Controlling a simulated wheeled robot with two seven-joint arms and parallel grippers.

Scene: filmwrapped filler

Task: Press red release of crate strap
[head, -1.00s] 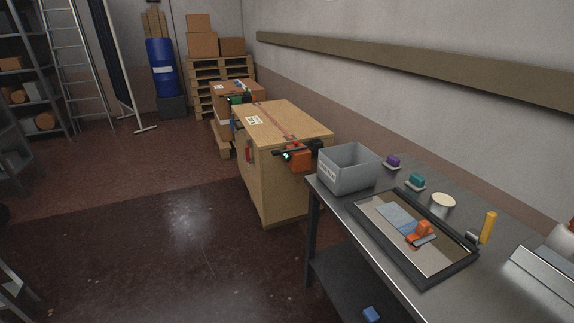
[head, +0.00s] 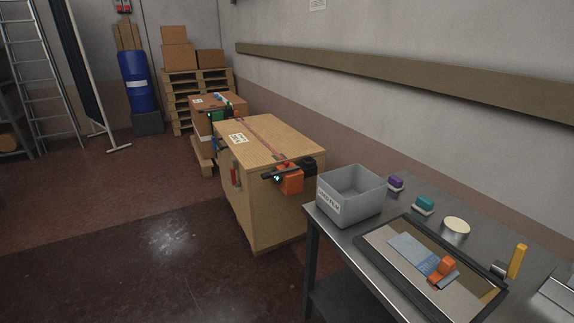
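A wooden crate (head: 270,205) stands on the floor in the middle of the head view. A reddish strap (head: 262,136) runs across its top and over the near edge. An orange and black device (head: 290,179) with a small green light sits on the crate's front upper edge, where the strap comes down. A red part (head: 236,177) is on the crate's left face; I cannot tell from here whether it is a release. Neither of my grippers is in view.
A metal table (head: 400,211) at the right holds a grey bin (head: 350,194), a black-framed tray (head: 375,244) and small items. A second strapped box (head: 203,103) and stacked pallets (head: 197,88) stand behind the crate.

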